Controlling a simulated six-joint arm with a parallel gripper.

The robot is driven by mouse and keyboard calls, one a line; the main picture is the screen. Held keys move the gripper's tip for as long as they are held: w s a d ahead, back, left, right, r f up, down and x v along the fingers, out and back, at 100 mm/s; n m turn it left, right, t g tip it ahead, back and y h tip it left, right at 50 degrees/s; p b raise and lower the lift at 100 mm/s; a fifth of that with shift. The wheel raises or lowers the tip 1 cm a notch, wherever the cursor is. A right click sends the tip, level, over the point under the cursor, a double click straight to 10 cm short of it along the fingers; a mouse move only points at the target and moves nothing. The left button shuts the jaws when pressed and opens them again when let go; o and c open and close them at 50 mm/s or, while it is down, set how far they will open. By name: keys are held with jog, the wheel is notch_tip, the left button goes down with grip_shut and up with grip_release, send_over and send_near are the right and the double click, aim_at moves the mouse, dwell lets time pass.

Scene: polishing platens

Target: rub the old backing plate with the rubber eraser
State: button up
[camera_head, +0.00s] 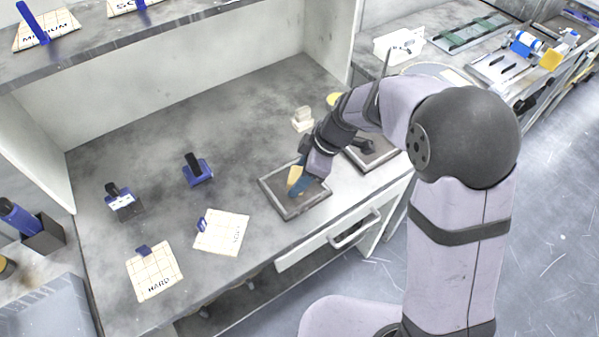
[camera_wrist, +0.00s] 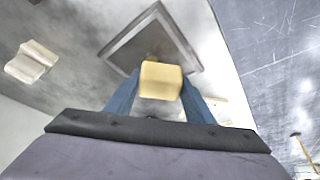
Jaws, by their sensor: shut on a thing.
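My gripper (camera_head: 300,187) has blue fingers and is shut on a yellow block, the rubber eraser (camera_wrist: 161,80). In the wrist view the eraser sits between the two fingers. A square framed plate (camera_head: 280,200) lies flat near the bench's front edge, directly under my gripper. It also shows in the wrist view (camera_wrist: 148,42), just beyond the eraser. I cannot tell whether the eraser touches its surface. A second, similar framed plate (camera_head: 378,160) lies to the right, partly hidden by my arm. No label shows which one is the old backing plate.
A cream block (camera_head: 302,119) stands behind the plate. Two dark-handled blue tools (camera_head: 198,172) (camera_head: 123,203) stand at left. Two gridded cards, one marked HARD (camera_head: 155,272), lie in front. A drawer handle (camera_head: 355,229) juts from the bench front. The bench middle is clear.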

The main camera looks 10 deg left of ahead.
jog(key=shift+f+b, duration=0.4)
jog(key=shift+f, duration=1.15)
jog(key=shift+w+a+r, duration=0.2)
jog(key=shift+a+r, duration=0.05)
jog(key=shift+r, duration=0.2)
jog(key=shift+w+a+f+p, duration=0.3)
jog(key=shift+w+a+p, duration=0.25)
jog(key=shift+p, duration=0.2)
jog(key=shift+c, duration=0.3)
jog(key=shift+w+a+p, duration=0.65)
jog(key=shift+p, duration=0.2)
jog(key=shift+s+d+f, duration=0.1)
jog(key=shift+f, duration=0.1)
jog(key=s+d+b, duration=0.2)
jog(key=b, duration=0.1)
jog(key=shift+s+d+f, duration=0.2)
jog(key=shift+s+d, duration=0.15)
jog(key=shift+r+p, duration=2.2)
jog(key=shift+r, duration=2.05)
